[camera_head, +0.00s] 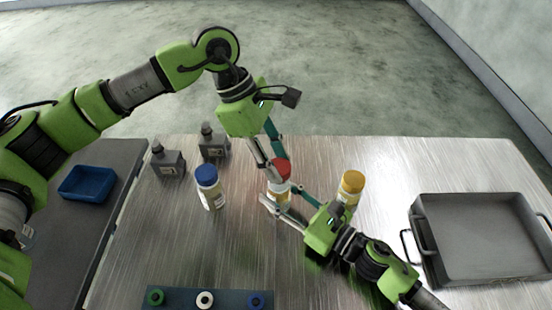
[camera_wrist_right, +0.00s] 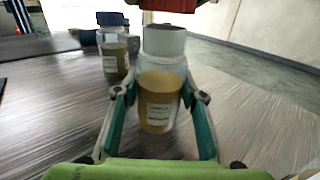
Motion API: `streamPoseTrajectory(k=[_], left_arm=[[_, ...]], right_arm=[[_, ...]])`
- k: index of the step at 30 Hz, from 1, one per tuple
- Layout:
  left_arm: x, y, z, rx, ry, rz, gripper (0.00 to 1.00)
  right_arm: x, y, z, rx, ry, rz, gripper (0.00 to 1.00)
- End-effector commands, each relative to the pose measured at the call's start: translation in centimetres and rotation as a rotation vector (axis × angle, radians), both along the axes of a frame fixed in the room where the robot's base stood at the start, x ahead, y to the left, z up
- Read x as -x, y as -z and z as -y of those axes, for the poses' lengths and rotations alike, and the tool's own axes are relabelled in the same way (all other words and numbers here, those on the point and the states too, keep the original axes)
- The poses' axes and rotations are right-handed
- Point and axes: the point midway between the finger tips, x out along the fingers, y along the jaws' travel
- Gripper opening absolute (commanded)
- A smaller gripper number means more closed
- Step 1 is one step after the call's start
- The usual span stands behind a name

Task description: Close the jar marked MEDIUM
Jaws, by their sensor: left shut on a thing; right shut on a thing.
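A jar (camera_head: 279,193) with yellowish-brown content stands upright near the middle of the metal table. It also shows in the right wrist view (camera_wrist_right: 158,100), with a white neck and a label too small to read. My right gripper (camera_wrist_right: 160,95) is shut on the jar's body, one finger on each side. A red lid (camera_head: 282,168) is over the jar's neck; in the right wrist view the red lid (camera_wrist_right: 168,4) appears above the neck with a gap between them. My left gripper (camera_head: 277,164) reaches down from above and is shut on the red lid.
A blue-lidded jar (camera_head: 208,188) stands left, a yellow-lidded jar (camera_head: 351,184) right. Two grey containers (camera_head: 167,161) (camera_head: 213,143) stand behind. A dark holder (camera_head: 180,299) carries green, white and blue caps in front. A grey tray (camera_head: 480,240) lies right, a blue tray (camera_head: 87,183) left.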

Motion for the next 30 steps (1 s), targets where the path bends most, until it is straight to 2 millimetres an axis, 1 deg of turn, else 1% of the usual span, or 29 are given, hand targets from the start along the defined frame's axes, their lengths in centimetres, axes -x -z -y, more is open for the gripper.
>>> streamPoseTrajectory(k=[6,9,23,30], left_arm=[[0.1,1.3,0.0,-0.002,-0.001,-0.003,0.26],[0.0,1.6,0.0,-0.001,-0.001,-0.001,0.26],[0.0,1.6,0.0,0.0,-0.002,-0.001,0.26],[0.0,2.0,0.0,0.0,-0.002,-0.001,0.26]], right_arm=[[0.0,0.0,0.0,0.0,0.0,0.0,0.0],[0.0,0.0,0.0,0.0,0.0,0.0,0.0],[0.0,0.0,0.0,0.0,0.0,0.0,0.0],[0.0,0.0,0.0,0.0,0.0,0.0,0.0]])
